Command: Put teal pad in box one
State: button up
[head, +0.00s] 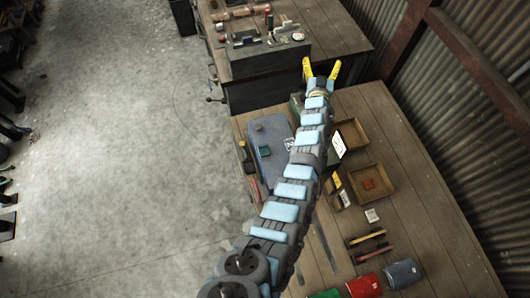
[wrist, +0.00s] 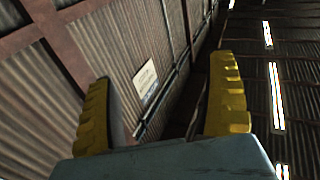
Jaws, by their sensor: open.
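My gripper (head: 321,70) is open and empty, raised at the far end of my outstretched arm. Its yellow fingers also frame the wrist view (wrist: 162,108), with nothing between them. A small teal pad (head: 264,150) lies on a grey-blue surface (head: 268,170) left of my arm, well away from the gripper. Two shallow wooden boxes stand right of my arm: a farther one (head: 364,144), seemingly empty and partly hidden by the arm, and a nearer one (head: 390,190) holding a red pad (head: 368,184). I cannot read which is box one.
A white panel (head: 338,147) stands beside the farther box. Red-handled tools (head: 368,245), a red container (head: 365,287) and a blue container (head: 402,274) lie nearer on the wooden table (head: 430,225). A corrugated wall (head: 480,100) borders the right; another cluttered bench (head: 330,35) stands beyond.

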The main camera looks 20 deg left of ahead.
jog(key=w+d+f+m+g+h+b, duration=0.2)
jog(key=w+d+m+g+h, duration=0.15)
jog(key=w+m+h, duration=0.2)
jog(key=m+g+y+b, duration=0.1)
jog(key=m+g+b, duration=0.65)
jog(key=g, duration=0.75)
send_over(263, 151)
notch_tip(263, 151, down, 12)
jog(key=f+b, duration=0.1)
jog(key=f, duration=0.2)
jog(key=f+b, duration=0.1)
jog(key=f, duration=0.3)
jog(key=f+b, duration=0.1)
jog(key=f, duration=0.2)
jog(key=shift+s+d+f+b, duration=0.15)
jog(key=shift+s+f+b, duration=0.15)
jog(key=shift+s, duration=0.1)
jog(key=shift+w+f+b, duration=0.15)
jog(key=shift+w+f, duration=0.05)
jog(key=shift+f, duration=1.1)
jog(key=shift+w+f+b, duration=0.15)
jog(key=shift+f, duration=1.15)
jog(key=shift+a+f, duration=0.2)
jog(key=shift+f, duration=0.6)
jog(key=c, duration=1.2)
